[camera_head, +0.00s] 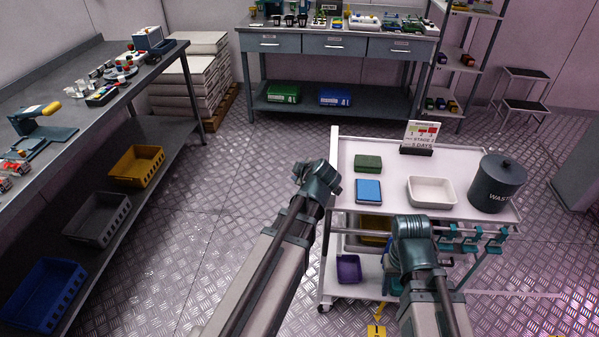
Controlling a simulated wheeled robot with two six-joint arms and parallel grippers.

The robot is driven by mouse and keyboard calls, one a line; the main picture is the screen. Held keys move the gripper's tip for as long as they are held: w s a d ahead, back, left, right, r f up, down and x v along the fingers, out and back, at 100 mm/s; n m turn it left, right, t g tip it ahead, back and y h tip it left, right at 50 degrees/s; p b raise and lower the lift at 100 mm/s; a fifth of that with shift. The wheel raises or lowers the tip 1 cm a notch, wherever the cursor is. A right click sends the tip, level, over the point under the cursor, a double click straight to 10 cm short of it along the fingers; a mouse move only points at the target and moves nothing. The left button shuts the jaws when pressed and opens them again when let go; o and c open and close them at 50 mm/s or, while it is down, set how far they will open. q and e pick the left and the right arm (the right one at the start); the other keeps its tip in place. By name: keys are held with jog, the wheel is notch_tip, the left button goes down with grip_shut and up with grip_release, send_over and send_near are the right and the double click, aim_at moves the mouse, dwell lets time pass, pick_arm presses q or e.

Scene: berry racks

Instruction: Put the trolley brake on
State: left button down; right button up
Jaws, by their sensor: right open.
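The white trolley (462,168) stands ahead of me, right of the picture's middle. A yellow piece with a dark mark (376,331) shows low at its near side, cut by the bottom edge; I cannot tell whether it is the brake pedal or how it is set. A castor (325,305) shows at the near left corner. My right arm reaches up in front of the trolley's near side, and its bent joint covers part of the rail and lower shelf. My right gripper is open and empty, its fingertips hard to make out. My left arm's bent joint is left of the trolley; its gripper does not show.
On the trolley top are a green box (368,162), a blue box (368,190), a white tray (447,203), a sign (424,134) and a dark waste bin (497,186). Teal clips (468,240) hang at the near rail. A purple bin (348,269) is below. Floor left is clear.

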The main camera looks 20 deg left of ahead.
pick_arm(q)
jog(key=shift+s+f, duration=0.1)
jog(key=shift+f, duration=0.05)
jog(key=shift+c, duration=2.2)
grip_release()
jog(key=shift+a, duration=0.1)
